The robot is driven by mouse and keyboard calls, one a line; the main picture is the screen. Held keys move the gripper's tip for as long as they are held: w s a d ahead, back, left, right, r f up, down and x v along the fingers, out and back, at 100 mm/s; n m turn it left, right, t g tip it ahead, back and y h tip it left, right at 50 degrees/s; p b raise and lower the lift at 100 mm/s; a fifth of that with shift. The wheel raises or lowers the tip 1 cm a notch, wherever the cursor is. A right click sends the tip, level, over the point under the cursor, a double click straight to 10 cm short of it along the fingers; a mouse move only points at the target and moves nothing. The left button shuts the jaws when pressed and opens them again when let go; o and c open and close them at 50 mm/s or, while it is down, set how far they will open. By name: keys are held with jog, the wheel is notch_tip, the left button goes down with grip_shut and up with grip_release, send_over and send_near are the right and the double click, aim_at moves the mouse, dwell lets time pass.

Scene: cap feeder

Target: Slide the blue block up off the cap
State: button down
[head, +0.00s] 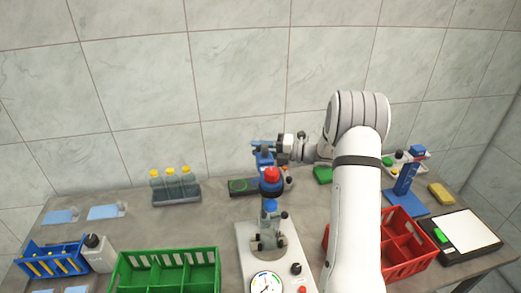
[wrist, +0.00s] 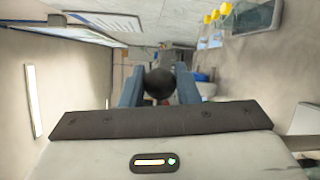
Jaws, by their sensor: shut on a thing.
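My gripper (head: 265,147) reaches in from the right at the back middle of the table. Its two blue-grey fingers are shut on a round black knob, which shows between them in the wrist view (wrist: 159,83). In the head view the blue block (head: 264,160) shows just below the fingers, apparently under the knob. A red round top (head: 271,175) stands in front of its lower part. I cannot make out the cap under the block, or whether the block touches it. A little red shows behind the knob in the wrist view.
A pale machine with a gauge (head: 266,284) stands in front, holding a blue-capped bottle (head: 270,207). Green (head: 206,274) and red (head: 427,252) crates flank it. Yellow-capped bottles (head: 174,180) stand back left, a blue stand (head: 407,178) right. Open air lies above the gripper.

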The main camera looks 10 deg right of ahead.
jog(key=c, duration=1.1)
grip_release()
jog(key=shift+f, duration=0.1)
jog(key=shift+d, duration=0.1)
jog(key=b+v, duration=0.2)
jog(key=v, duration=0.5)
jog(key=shift+s+d, duration=0.2)
jog(key=shift+d, duration=0.15)
